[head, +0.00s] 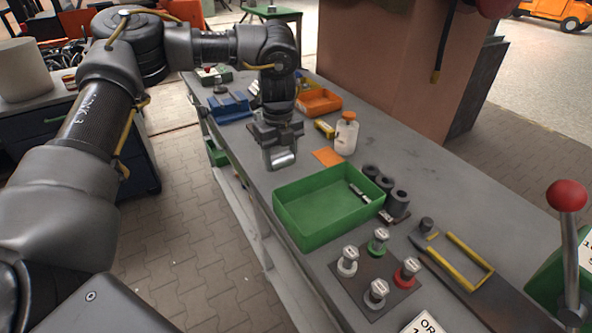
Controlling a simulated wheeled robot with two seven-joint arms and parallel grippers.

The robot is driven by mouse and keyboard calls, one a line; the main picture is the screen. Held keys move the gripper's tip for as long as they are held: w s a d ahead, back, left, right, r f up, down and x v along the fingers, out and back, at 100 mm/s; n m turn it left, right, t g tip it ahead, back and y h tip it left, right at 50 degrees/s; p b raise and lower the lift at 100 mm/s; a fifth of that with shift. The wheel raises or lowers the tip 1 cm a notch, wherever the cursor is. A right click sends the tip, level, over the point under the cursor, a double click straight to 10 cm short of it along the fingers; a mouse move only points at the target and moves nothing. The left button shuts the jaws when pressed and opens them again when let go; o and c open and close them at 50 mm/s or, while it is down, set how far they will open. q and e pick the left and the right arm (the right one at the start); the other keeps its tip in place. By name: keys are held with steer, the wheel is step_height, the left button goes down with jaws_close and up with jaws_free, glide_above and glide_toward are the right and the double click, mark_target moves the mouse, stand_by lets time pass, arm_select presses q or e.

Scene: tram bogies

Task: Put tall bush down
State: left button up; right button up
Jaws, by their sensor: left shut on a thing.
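My left gripper (279,146) is above the grey workbench, just behind the back left corner of the green tray. It points down and is shut on a shiny metal piece, which I take to be the tall bush (283,161). The fingers hide the upper part of the bush. I cannot tell whether its lower end touches the bench. My right gripper is not in view.
The green tray (287,222) holds a small metal part (359,193). Dark cylinders (398,200) stand right of it. A dark plate (356,276) carries several capped metal pieces. A white bottle (346,134), orange card (328,156) and blue bin (231,107) are nearby. A red-knobbed lever (567,196) rises at right.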

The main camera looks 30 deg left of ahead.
mark_target(279, 164)
arm_select(q)
steer(key=s+a+r, duration=0.3)
steer(key=s, duration=0.3)
steer(key=shift+s+a+b, duration=0.2)
steer(key=shift+a+b, duration=0.15)
steer(key=shift+a, duration=0.05)
steer(key=shift+r, duration=0.1)
steer(key=s+d+n, duration=0.1)
steer(key=d+n, duration=1.3)
steer(key=n, duration=0.6)
steer(key=shift+s+d+r+n, duration=0.3)
steer(key=shift+s, duration=0.1)
steer(key=shift+a, duration=0.1)
steer(key=shift+s, duration=0.15)
